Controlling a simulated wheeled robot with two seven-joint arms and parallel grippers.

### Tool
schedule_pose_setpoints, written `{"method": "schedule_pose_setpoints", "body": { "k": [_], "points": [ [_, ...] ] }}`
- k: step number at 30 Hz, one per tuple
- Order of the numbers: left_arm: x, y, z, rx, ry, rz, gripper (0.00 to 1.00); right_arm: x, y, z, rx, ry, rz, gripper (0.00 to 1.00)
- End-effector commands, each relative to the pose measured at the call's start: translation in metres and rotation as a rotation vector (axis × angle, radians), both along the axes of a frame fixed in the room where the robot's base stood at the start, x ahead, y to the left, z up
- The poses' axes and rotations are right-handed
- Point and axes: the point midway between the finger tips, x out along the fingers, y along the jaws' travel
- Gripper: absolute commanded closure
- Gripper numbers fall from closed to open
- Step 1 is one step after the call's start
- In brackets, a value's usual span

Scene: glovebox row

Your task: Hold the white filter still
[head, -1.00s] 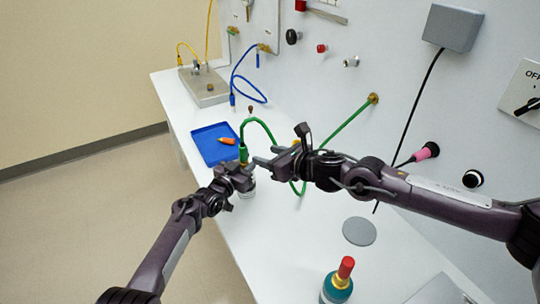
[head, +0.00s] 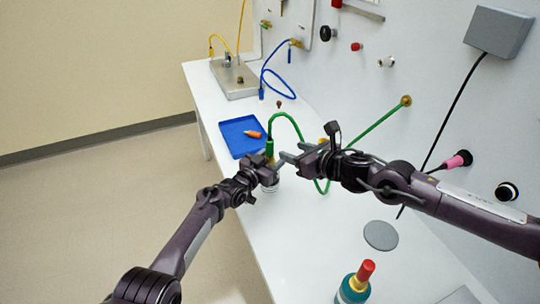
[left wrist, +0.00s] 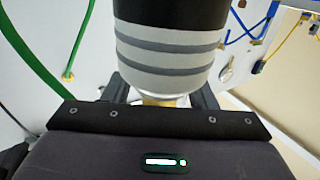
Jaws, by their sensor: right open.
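The white filter (head: 271,187) stands on the white bench, below and between my grippers in the head view. In the left wrist view its banded white and grey body with a black end (left wrist: 168,45) fills the top middle. My left gripper (head: 268,175) is at its upper part, with a dark finger on each side of its narrow neck, and appears shut on it. The green hose's end fitting (head: 269,149) stands just above the filter; the joint between them is partly hidden. My right gripper (head: 292,158) is open and empty, just right of the fitting.
A blue tray (head: 236,148) with an orange item lies behind left. A grey block (head: 234,80) stands farther back. A grey disc (head: 380,236) and a red-capped bottle (head: 355,284) are at the front right. Bench between them is clear.

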Motion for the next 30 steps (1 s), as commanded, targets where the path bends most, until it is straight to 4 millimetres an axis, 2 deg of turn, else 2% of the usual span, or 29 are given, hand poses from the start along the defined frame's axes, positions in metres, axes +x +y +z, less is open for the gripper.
{"method": "schedule_pose_setpoints", "body": {
  "k": [11, 17, 30],
  "points": [
    [-0.008, 0.006, -0.001, -0.002, 0.000, 0.001, 0.48, 0.000, 0.000, 0.000, 0.000, 0.000, 0.000, 0.52],
    [-0.028, 0.019, -0.001, 0.001, -0.001, 0.001, 0.48, 0.000, 0.000, 0.000, 0.000, 0.000, 0.000, 0.52],
    [-0.086, 0.061, -0.001, 0.001, 0.000, 0.001, 0.48, 0.000, 0.000, 0.000, 0.000, 0.000, 0.000, 0.52]
  ]
}}
